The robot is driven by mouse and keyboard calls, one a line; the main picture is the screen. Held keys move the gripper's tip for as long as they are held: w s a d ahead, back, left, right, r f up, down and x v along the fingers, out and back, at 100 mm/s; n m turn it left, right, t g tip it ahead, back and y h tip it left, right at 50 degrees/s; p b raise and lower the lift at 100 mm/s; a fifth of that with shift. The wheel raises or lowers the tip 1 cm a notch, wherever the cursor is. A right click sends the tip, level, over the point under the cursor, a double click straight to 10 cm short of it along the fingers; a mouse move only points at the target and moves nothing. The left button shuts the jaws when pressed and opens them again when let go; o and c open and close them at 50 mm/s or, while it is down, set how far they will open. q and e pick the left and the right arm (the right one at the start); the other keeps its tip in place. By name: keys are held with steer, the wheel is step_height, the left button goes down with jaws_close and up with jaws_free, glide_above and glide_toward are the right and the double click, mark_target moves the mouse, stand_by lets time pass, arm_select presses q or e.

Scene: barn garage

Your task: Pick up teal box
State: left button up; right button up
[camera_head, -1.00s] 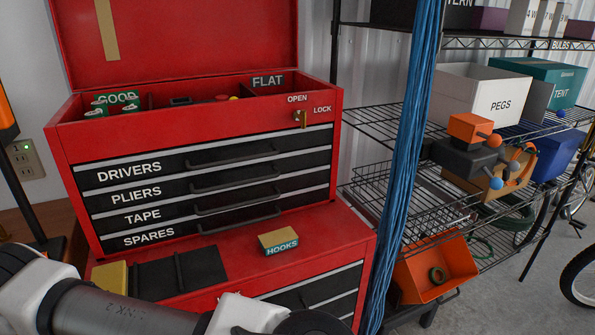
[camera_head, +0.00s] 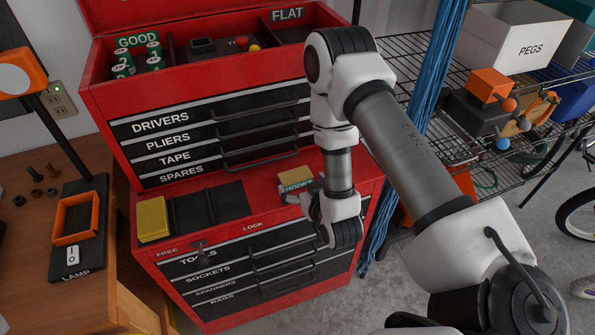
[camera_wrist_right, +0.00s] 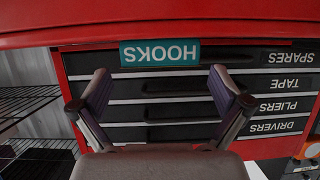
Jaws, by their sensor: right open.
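A small box marked HOOKS, with a tan-yellow top and a teal front, sits on the red ledge of the tool chest in the head view (camera_head: 296,174). Its teal face shows upside down in the right wrist view (camera_wrist_right: 160,52). My right gripper (camera_head: 302,192) is at the near side of this box and partly hides it. In the right wrist view the fingers (camera_wrist_right: 160,76) are spread, with the teal face just beyond and between their tips. Nothing is held. A larger teal box (camera_head: 572,12) is cut off at the upper right. My left gripper is out of view.
The red tool chest's drawers (camera_head: 215,140) rise behind the ledge. A yellow block (camera_head: 153,219) and a black tray (camera_head: 208,205) lie left of the box. Blue cables (camera_head: 436,90) hang at the right before a wire shelf with a PEGS box (camera_head: 515,40).

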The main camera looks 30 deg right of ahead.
mark_target(296, 175)
steer(key=p+x, duration=0.1)
steer(key=x, duration=0.1)
steer(key=p+x, duration=0.1)
steer(key=x, duration=0.2)
steer(key=shift+w+r, duration=0.1)
steer(key=shift+r, duration=0.1)
steer(key=shift+w+d+f, duration=0.1)
steer(key=shift+w+f, duration=0.05)
steer(key=shift+c, duration=1.1)
steer(key=c, duration=0.7)
